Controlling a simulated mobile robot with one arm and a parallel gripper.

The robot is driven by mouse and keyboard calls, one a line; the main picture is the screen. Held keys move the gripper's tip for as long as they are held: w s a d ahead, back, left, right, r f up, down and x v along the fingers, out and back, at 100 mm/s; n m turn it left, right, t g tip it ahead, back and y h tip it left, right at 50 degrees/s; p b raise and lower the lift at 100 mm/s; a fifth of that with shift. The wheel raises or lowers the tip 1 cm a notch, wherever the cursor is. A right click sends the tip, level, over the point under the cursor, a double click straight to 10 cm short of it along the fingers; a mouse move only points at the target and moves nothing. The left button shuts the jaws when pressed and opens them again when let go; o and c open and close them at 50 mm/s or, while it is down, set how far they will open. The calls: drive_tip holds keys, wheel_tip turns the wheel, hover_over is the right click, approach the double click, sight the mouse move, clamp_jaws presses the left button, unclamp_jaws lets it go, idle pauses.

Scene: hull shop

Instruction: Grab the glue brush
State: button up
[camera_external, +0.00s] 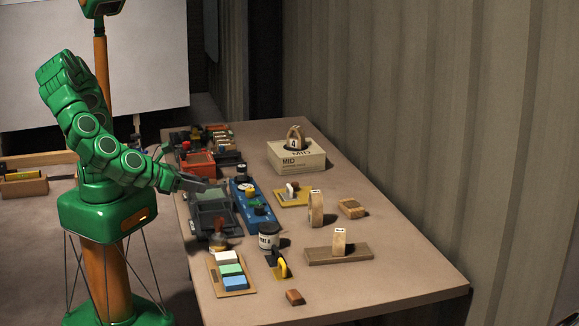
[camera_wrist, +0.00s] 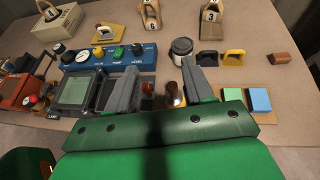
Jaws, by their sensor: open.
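A small brush-like thing with a reddish-brown handle (camera_external: 219,228) stands on the near left part of the bench, beside the sponge tray; I take it for the glue brush. In the wrist view a reddish-brown piece (camera_wrist: 175,93) shows between my fingers, probably the same thing, its lower part hidden by my gripper body. My gripper (camera_external: 198,183) is at the bench's left edge, farther back than the brush. In the wrist view my gripper (camera_wrist: 157,66) has its two grey fingers wide apart, with nothing held.
A white jar with a dark lid (camera_external: 268,236) stands right of the brush. A tray with coloured blocks (camera_external: 236,283) lies in front. A blue control box (camera_external: 247,200) and a grey-screened device (camera_external: 212,210) sit behind.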

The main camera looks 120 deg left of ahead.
approach(223, 234)
wheel_tip(223, 234, up, 3)
drive_tip(key=a, duration=0.2)
drive_tip(key=shift+w+a+f, duration=0.35)
drive_tip(key=shift+w+a, duration=0.25)
drive_tip(key=shift+w, duration=0.15)
drive_tip(key=shift+w+a+f, duration=0.35)
drive_tip(key=shift+w+a, duration=0.25)
drive_tip(key=shift+w, duration=0.15)
drive_tip(key=shift+w+a+f, duration=0.35)
drive_tip(key=shift+w+a, duration=0.25)
drive_tip(key=shift+w, duration=0.15)
drive_tip(key=shift+x, duration=1)
drive_tip(key=shift+c, duration=0.2)
clamp_jaws()
